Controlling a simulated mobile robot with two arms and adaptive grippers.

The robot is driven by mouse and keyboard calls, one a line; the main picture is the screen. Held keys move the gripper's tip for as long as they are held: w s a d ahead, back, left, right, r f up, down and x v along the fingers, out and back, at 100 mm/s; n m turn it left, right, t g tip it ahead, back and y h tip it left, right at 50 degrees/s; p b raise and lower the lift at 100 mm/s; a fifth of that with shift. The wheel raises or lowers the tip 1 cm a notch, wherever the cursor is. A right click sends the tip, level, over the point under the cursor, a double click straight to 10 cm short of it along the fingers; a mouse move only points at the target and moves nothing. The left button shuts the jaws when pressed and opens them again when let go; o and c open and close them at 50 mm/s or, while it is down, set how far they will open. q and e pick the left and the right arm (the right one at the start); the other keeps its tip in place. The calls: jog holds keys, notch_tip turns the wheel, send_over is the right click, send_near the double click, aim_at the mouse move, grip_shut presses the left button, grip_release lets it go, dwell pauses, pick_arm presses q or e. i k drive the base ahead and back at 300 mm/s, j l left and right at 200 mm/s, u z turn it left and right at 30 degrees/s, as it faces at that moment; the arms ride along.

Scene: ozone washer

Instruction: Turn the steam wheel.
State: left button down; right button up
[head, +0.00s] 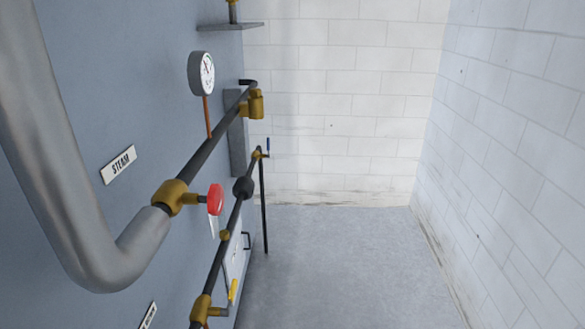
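The steam wheel, a red round handwheel (215,199), sits on a short stem from a brass valve (175,197). The valve is on the dark pipe that runs along the blue-grey wall panel at the left. A white label reading STEAM (118,165) is on the panel just above and left of the valve. I see the wheel nearly edge-on and nothing touches it. Neither of my grippers is in view.
A large grey pipe (60,170) bends across the left foreground. A pressure gauge (202,73) is above the dark pipe. The grey floor (340,260) is clear; white block walls (520,150) stand behind and right.

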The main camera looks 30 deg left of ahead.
aim_at(214, 199)
jog(key=u, duration=1.3)
